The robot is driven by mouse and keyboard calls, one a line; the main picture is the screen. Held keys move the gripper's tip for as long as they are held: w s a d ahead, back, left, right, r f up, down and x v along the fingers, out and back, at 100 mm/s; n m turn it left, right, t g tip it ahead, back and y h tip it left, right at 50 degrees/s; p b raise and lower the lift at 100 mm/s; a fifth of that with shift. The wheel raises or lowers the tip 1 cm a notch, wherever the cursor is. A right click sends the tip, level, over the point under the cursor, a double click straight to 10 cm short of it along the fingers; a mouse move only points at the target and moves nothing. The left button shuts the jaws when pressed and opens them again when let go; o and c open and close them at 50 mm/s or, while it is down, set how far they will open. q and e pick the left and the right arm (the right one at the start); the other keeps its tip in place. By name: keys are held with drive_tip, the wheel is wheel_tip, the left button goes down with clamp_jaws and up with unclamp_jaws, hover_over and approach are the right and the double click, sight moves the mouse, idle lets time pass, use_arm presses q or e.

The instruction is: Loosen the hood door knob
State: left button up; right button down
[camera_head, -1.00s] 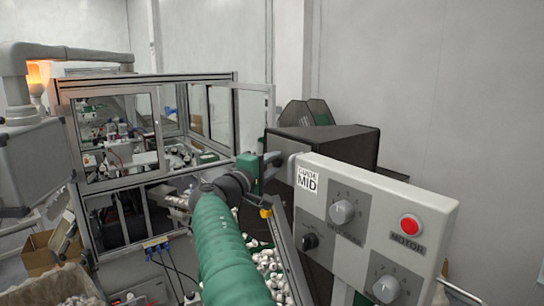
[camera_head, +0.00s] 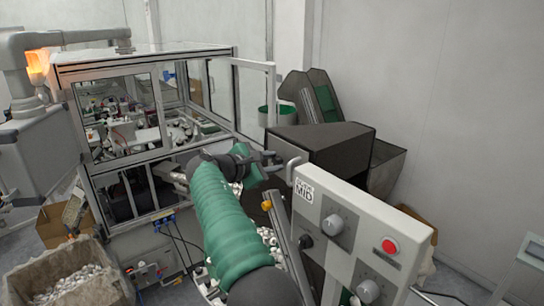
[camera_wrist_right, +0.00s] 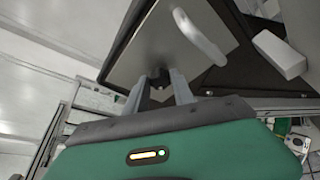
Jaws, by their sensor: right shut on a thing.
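The hood is a dark box (camera_head: 322,148) right of centre in the head view. Its grey door plate (camera_wrist_right: 172,42) with a pale curved handle (camera_wrist_right: 203,38) shows in the right wrist view. A small dark knob (camera_wrist_right: 161,79) sits at the lower edge of that plate. My right gripper (camera_wrist_right: 157,84) has its two fingers on either side of the knob, shut on it. In the head view my right gripper (camera_head: 268,158) is at the hood's left side, partly hidden by my green arm. My left gripper is not in view.
A grey control panel (camera_head: 362,225) with dials and a red button stands close to the right of my arm. A glazed machine enclosure (camera_head: 120,120) stands at the left. A bin (camera_head: 75,285) is at the lower left. Small white caps lie below my arm.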

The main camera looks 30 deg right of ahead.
drive_tip(key=shift+w+f+n+g, duration=0.15)
drive_tip(key=shift+n+g, duration=0.45)
drive_tip(key=shift+n, duration=0.2)
drive_tip(key=c, duration=1.2)
unclamp_jaws()
drive_tip(key=shift+c, duration=0.2)
drive_tip(key=shift+o, duration=0.9)
drive_tip(key=shift+w, duration=0.2)
drive_tip(key=v, duration=1.7)
